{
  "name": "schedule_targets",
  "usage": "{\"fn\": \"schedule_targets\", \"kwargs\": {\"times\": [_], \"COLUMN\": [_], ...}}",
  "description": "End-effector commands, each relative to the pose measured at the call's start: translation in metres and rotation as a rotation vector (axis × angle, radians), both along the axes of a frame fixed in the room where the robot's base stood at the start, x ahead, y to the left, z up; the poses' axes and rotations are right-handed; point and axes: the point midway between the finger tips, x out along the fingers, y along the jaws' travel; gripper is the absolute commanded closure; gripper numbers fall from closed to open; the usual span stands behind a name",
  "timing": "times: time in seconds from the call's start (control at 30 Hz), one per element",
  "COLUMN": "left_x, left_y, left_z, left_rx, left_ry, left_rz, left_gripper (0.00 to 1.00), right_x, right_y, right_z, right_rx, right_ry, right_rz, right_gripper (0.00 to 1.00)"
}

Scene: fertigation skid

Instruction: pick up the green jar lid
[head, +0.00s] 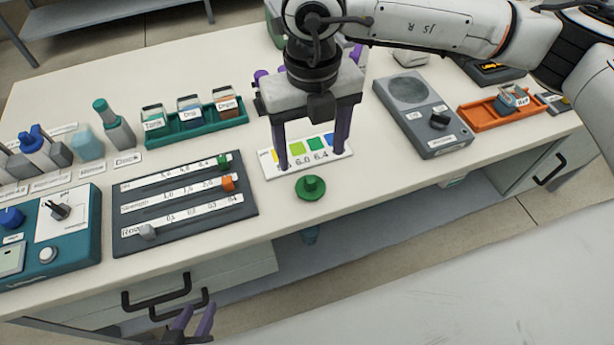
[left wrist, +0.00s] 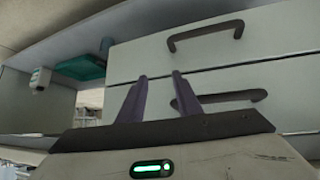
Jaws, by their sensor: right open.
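The green jar lid (head: 311,188) is a round disc with a raised knob. It lies on the white bench top near the front edge, just in front of the colour chart. My right gripper (head: 311,160) is open and empty, its two purple fingers pointing down. In the picture its fingertips are just above the lid, over the chart; their exact height is unclear. My left gripper (head: 194,322) is low in front of the bench drawers. Its fingers are apart and empty in the left wrist view (left wrist: 160,78).
The colour chart (head: 272,170) lies behind the lid. A dark slider board (head: 180,225) is to the left and a grey meter (head: 424,112) to the right. Drawer handles (left wrist: 205,35) face my left gripper. The bench beside the lid is clear.

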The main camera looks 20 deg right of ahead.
Motion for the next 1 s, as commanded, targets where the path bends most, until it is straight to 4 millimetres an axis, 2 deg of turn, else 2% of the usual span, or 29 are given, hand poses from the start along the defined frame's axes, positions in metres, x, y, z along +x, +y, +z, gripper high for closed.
{"fn": "schedule_targets", "kwargs": {"times": [0.2,0.43,0.7,1.0], "left_x": [-0.005,-0.005,-0.005,-0.005], "left_y": [0.001,0.001,0.002,0.002], "left_z": [0.0,0.003,0.008,0.007], "left_rx": [0.0,0.0,-0.001,0.0], "left_ry": [0.009,0.009,0.007,0.008], "left_rz": [0.001,0.001,0.003,0.004], "left_gripper": [0.69,0.69,0.69,0.69], "right_x": [-0.001,-0.001,-0.001,-0.001], "right_y": [0.0,0.0,0.001,0.001], "right_z": [-0.033,-0.051,-0.089,-0.094], "right_rx": [0.0,0.002,0.004,0.004], "right_ry": [0.004,0.004,0.004,0.001], "right_rz": [0.001,0.003,0.003,0.003], "right_gripper": [0.33,0.33,0.33,0.34]}}
